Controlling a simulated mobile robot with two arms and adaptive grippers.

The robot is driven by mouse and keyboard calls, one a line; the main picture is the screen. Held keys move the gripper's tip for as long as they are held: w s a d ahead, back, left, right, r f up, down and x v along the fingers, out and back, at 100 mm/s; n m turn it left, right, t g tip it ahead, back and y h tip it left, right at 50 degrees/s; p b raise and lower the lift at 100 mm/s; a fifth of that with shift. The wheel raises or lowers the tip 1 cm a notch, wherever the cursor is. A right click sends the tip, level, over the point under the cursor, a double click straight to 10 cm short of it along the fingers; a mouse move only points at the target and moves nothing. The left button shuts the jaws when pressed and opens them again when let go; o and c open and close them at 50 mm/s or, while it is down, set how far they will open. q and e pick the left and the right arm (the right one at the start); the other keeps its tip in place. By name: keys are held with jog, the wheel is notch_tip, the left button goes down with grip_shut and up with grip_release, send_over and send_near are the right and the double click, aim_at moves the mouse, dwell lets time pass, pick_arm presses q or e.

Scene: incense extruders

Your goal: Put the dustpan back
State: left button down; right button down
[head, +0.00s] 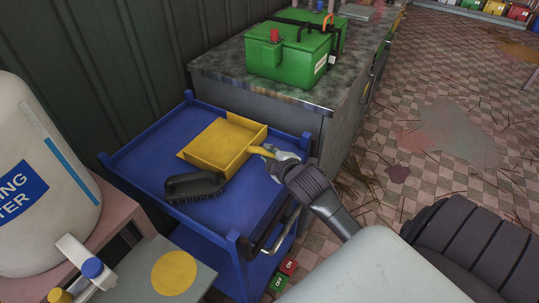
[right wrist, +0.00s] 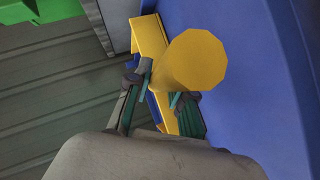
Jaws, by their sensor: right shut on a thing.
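The yellow dustpan (head: 222,144) lies on the blue cart's top tray (head: 245,205), its handle pointing right. My right gripper (head: 273,158) is at the handle and shut on it. In the right wrist view the gripper (right wrist: 163,92) has its fingers on both sides of the yellow handle (right wrist: 192,62), whose round end faces the camera. I cannot tell whether the pan touches the tray or is slightly above it. A black brush (head: 195,185) lies on the tray in front of the pan. My left gripper is not in view.
A grey cabinet (head: 215,68) with green boxes (head: 290,52) on it stands behind the cart. A large white water container (head: 35,175) stands at the left on a pinkish stand. The cart has raised blue rims and corner posts. The tray's right front part is clear.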

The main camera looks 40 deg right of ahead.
jog(key=shift+f, duration=0.15)
jog(key=c, duration=1)
grip_release()
jog(key=shift+r, duration=0.2)
jog(key=shift+s+a, duration=0.1)
jog(key=shift+s, duration=0.3)
jog(key=v, duration=1.1)
jog(key=shift+s+r+p, duration=0.1)
jog(key=shift+r+p, duration=0.15)
jog(key=shift+p, duration=0.1)
